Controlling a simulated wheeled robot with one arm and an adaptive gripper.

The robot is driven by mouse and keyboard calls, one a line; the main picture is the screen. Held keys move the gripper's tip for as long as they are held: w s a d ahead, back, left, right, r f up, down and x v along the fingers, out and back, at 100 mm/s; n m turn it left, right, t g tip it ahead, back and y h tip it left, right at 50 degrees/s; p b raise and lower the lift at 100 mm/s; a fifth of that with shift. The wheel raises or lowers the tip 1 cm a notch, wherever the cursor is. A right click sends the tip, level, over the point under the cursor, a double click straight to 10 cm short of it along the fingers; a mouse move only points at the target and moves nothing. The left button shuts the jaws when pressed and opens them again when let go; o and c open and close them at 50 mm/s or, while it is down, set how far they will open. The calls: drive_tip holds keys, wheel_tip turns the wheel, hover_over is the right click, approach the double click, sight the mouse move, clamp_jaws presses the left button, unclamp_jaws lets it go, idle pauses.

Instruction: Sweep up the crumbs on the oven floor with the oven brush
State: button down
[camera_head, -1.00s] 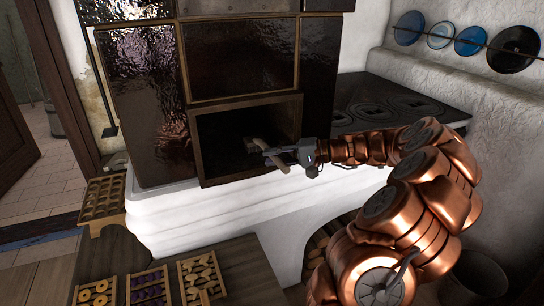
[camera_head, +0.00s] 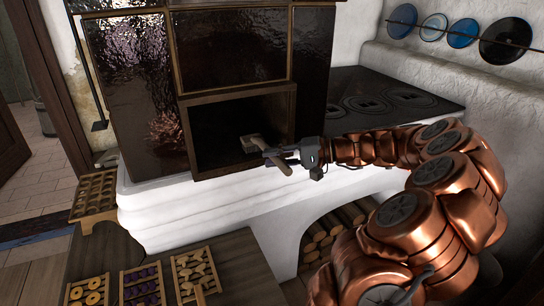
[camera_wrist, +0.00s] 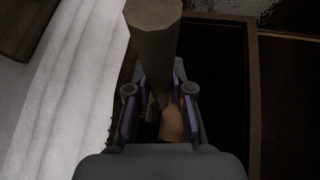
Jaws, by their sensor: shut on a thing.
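The handle end sticks out toward the front, and the head lies toward the dark opening. The oven opening (camera_head: 220,130) is a dark box with a brown frame. Its floor is too dark to show any crumbs.
A white ledge (camera_head: 165,208) runs below the oven. A dark hob (camera_head: 375,100) lies to the right. Firewood (camera_head: 330,232) fills an arch beneath. Wooden trays of baked goods (camera_head: 143,287) stand at the lower left, with another rack (camera_head: 95,192) above them.

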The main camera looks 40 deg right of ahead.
sight(268, 147)
drive_tip(key=shift+s+a, duration=0.1)
drive_tip(key=shift+s, duration=0.35)
drive_tip(key=shift+w+d+r+p, duration=0.1)
drive_tip(key=shift+w+d+p, duration=0.2)
drive_tip(key=shift+w, duration=0.8)
drive_tip(key=shift+w+d+f+p, duration=0.1)
drive_tip(key=shift+w+d+p, duration=0.15)
drive_tip(key=shift+w, duration=0.9)
drive_tip(key=shift+w+d+r+p, duration=0.1)
drive_tip(key=shift+w+d+p, duration=0.2)
drive_tip(key=shift+w, duration=0.8)
drive_tip(key=shift+s+a+f+b, duration=0.1)
drive_tip(key=shift+s+b, duration=0.15)
drive_tip(key=shift+s, duration=0.2)
drive_tip(key=shift+s+a+f+b, duration=0.1)
drive_tip(key=shift+s+b, duration=0.15)
drive_tip(key=shift+s, duration=0.2)
drive_tip(key=shift+s+a+r+b, duration=0.1)
drive_tip(key=shift+s+a+b, duration=0.15)
drive_tip(key=shift+s, duration=0.45)
drive_tip(key=shift+s+a+r+b, duration=0.1)
drive_tip(key=shift+s+a+b, duration=0.1)
drive_tip(key=shift+s, duration=0.5)
drive_tip(key=shift+s+a+f+b, duration=0.1)
drive_tip(key=shift+s+b, duration=0.15)
drive_tip(key=shift+s, duration=0.3)
drive_tip(key=shift+s+a+f+b, duration=0.1)
drive_tip(key=shift+s+b, duration=0.15)
drive_tip(key=shift+s, duration=0.3)
drive_tip(key=shift+r, duration=0.1)
